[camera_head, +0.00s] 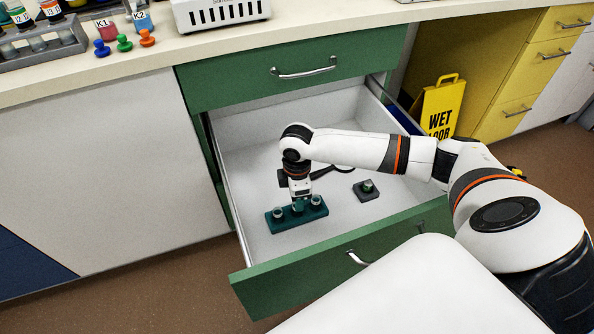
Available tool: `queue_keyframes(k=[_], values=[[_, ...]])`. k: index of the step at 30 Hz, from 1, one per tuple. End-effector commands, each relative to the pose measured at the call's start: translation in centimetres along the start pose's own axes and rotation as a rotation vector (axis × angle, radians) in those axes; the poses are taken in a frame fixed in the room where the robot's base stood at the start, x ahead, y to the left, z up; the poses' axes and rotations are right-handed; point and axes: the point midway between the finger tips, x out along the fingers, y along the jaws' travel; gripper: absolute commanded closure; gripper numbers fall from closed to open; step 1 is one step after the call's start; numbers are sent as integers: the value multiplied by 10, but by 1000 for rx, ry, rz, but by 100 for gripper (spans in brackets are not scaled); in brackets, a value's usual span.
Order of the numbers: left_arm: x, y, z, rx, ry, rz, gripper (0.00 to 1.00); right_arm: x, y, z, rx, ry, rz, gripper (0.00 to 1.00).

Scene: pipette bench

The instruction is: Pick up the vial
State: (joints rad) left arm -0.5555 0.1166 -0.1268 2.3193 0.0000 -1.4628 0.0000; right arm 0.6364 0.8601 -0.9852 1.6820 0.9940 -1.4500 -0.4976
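A teal rack (283,225) stands in the open drawer, near its front left. It holds small vials with pale tops: one at the left end (278,213) and one at the right end (317,200). My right gripper (299,202) points down at the middle of the rack, between these two. The wrist and fingers cover the rack's middle place, so I cannot tell whether a vial is between the fingers or whether they are shut. My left gripper is not in view.
A small dark block (366,194) with a green-topped piece sits to the right on the drawer (240,135) floor. The drawer's green front and side walls enclose the work area. A yellow wet-floor sign (440,106) stands right.

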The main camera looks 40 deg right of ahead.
Motion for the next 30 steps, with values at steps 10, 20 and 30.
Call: queue_keyframes(k=[10, 20, 30], values=[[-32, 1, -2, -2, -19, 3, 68, 39, 4, 0, 0, 1, 0, 52], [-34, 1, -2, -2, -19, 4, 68, 39, 4, 0, -1, 1, 0, 64], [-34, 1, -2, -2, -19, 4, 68, 39, 4, 1, -1, 1, 0, 100]])
